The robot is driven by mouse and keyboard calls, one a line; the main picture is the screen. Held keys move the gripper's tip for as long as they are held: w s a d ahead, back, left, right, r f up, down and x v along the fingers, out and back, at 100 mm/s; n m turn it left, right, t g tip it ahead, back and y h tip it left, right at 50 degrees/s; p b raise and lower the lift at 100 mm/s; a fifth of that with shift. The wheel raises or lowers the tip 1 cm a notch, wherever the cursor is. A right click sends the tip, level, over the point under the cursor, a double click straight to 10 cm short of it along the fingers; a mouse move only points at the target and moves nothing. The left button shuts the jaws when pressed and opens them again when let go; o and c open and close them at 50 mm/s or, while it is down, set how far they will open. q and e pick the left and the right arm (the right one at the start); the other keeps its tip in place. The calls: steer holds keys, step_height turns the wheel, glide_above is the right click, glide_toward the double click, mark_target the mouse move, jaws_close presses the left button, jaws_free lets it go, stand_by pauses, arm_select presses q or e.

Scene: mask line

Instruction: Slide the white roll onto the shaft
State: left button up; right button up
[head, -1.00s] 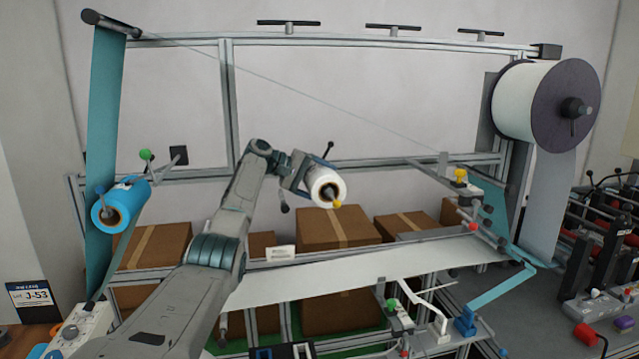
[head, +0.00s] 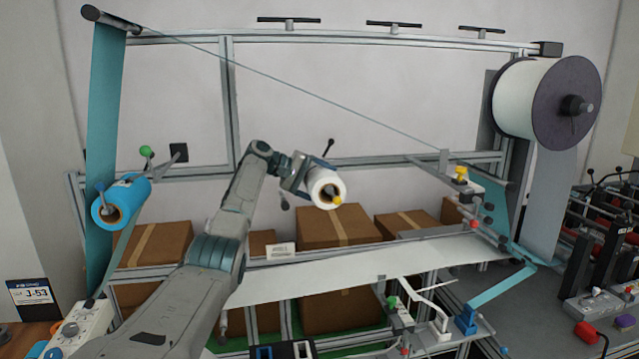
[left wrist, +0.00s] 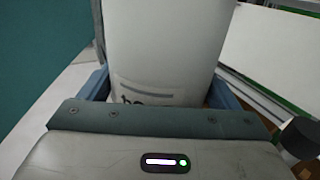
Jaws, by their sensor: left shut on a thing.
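The white roll (head: 321,180) is held at mid-height in front of the frame in the head view, with its open core facing me. The yellow tip (head: 337,200) of a shaft shows in the core, so the roll is around the shaft at least in part; how far on it sits is hidden. My left gripper (head: 300,176) is shut on the roll from its left side. In the left wrist view the white roll (left wrist: 165,45) stands between the two blue fingers. My right gripper is not in view.
A dark-knobbed lever (head: 329,147) rises just behind the white roll. A blue roll (head: 128,196) sits on another holder at the left. A large white reel (head: 525,98) hangs at the upper right. Cardboard boxes (head: 325,228) and a white sheet (head: 380,262) lie below.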

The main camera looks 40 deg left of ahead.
arm_select(q)
steer(key=o, duration=1)
steer(key=shift+o, duration=0.2)
steer(key=shift+s, duration=0.1)
steer(key=shift+s+a+r+b, duration=0.1)
steer(key=shift+s+a+b, duration=0.1)
steer(key=shift+b, duration=0.15)
steer(key=b+v, duration=0.4)
steer(key=v, duration=0.5)
steer(key=shift+s+a+r+b, duration=0.25)
steer(key=shift+s+r+b, duration=0.1)
steer(key=shift+b, duration=0.05)
steer(key=shift+f, duration=0.1)
